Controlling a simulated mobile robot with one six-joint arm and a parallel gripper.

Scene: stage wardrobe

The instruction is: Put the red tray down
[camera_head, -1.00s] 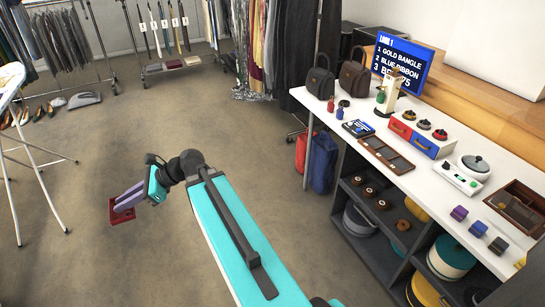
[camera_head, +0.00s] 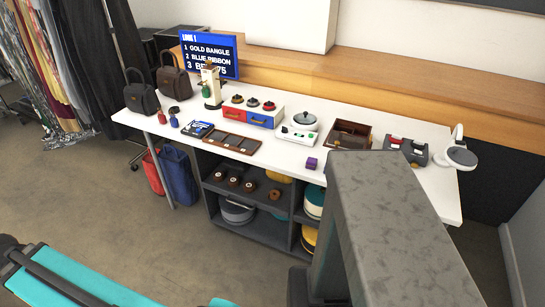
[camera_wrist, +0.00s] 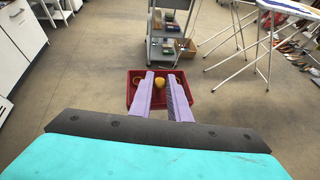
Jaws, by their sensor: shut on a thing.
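The red tray (camera_wrist: 131,88) is in the wrist view, at the far end of my gripper's purple fingers. My gripper (camera_wrist: 160,79) is shut on the tray's near side and holds it out over the bare floor. A small yellow thing (camera_wrist: 160,84) shows in the tray between the fingertips. A rounded brownish thing lies at the tray's left, too small to name. The fingers hide part of the tray. In the head view neither the tray nor the gripper shows; only my teal arm link is at the lower left.
In the head view a long white table (camera_head: 430,180) carries handbags, drawers, a wooden compartment tray (camera_head: 228,143) and a wooden box (camera_head: 347,132). Its right end has some clear room. In the wrist view a grey trolley (camera_wrist: 173,45) and a white folding stand (camera_wrist: 268,32) stand beyond the tray.

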